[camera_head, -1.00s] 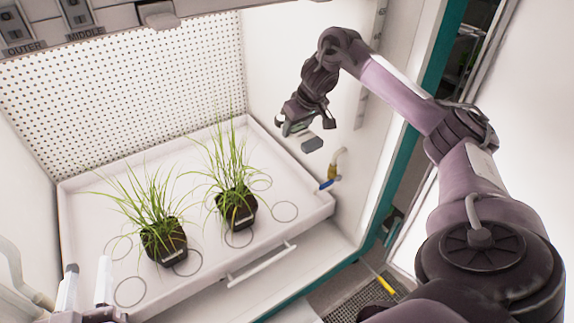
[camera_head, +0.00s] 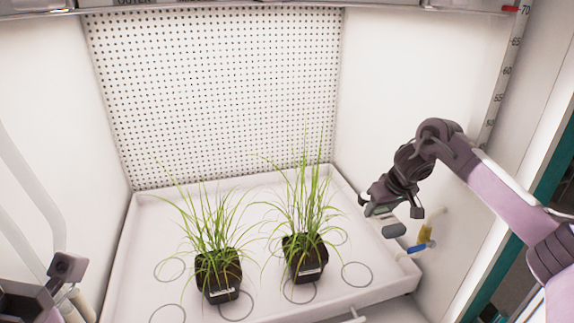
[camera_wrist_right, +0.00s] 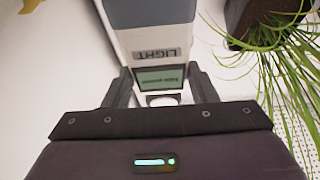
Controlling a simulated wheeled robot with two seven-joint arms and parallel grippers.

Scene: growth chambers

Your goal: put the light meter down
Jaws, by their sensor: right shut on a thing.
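The light meter (camera_wrist_right: 152,42) is a white and blue-grey box with a small green screen and a LIGHT label. My right gripper (camera_wrist_right: 161,90) is shut on its screen end. In the head view, my right gripper (camera_head: 393,212) holds the light meter (camera_head: 394,231) over the right side of the white tray, near the chamber's right wall. I cannot tell a gap under the meter for certain. Part of my left arm and gripper (camera_head: 74,292) shows at the lower left; its jaws are not clear.
Two black pots of grass, a left pot (camera_head: 217,278) and a right pot (camera_head: 304,257), stand on the white tray (camera_head: 130,290). Several marked circles on the tray are bare, including one (camera_head: 356,274) at the right. A yellow and blue valve (camera_head: 422,243) sticks out right of the meter.

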